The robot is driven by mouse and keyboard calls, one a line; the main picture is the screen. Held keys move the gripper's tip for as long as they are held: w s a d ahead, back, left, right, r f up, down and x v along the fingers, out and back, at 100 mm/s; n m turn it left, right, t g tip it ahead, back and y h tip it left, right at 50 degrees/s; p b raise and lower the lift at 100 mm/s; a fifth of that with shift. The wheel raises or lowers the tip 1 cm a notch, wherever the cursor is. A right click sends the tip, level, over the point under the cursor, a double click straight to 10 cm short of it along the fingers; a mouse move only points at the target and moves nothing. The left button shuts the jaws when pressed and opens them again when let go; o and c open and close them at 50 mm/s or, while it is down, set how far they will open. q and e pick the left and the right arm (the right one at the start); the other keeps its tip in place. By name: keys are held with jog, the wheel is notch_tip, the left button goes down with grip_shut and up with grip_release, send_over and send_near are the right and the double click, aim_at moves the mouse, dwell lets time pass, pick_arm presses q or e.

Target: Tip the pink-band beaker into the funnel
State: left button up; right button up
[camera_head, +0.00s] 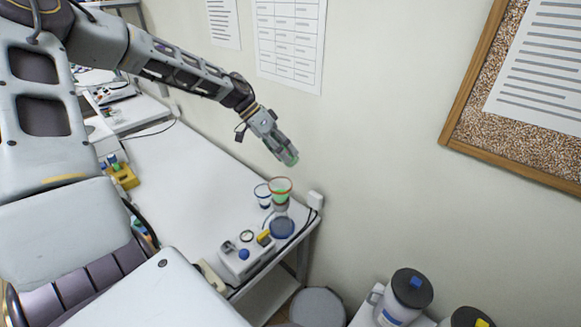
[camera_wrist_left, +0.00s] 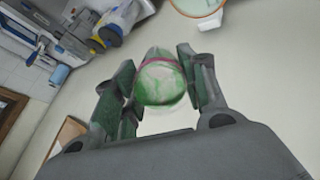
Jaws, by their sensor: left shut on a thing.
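My left gripper (camera_head: 284,150) is at the end of my outstretched left arm, above the far end of the bench. It is shut on the pink-band beaker (camera_wrist_left: 160,82). In the left wrist view the clear beaker sits between the fingers, with a pink band and green showing in it. In the head view only a small green part of the beaker (camera_head: 291,159) shows at the fingertips. The funnel (camera_head: 281,185), with an orange rim and green inside, stands below the gripper, apart from it. An orange-rimmed vessel (camera_wrist_left: 198,6) shows at the top of the wrist view. My right gripper is out of view.
A blue-banded clear vessel (camera_head: 262,195) stands just left of the funnel. A blue disc (camera_head: 282,228) and a white instrument with a gauge (camera_head: 243,254) are in front. The white bench (camera_head: 185,185) is largely clear. The wall lies close behind my arm.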

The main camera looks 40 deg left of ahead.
pick_arm(q)
jog(key=shift+d+r+g+y, duration=0.15)
jog(key=shift+g+y, duration=0.65)
jog(key=shift+y, duration=1)
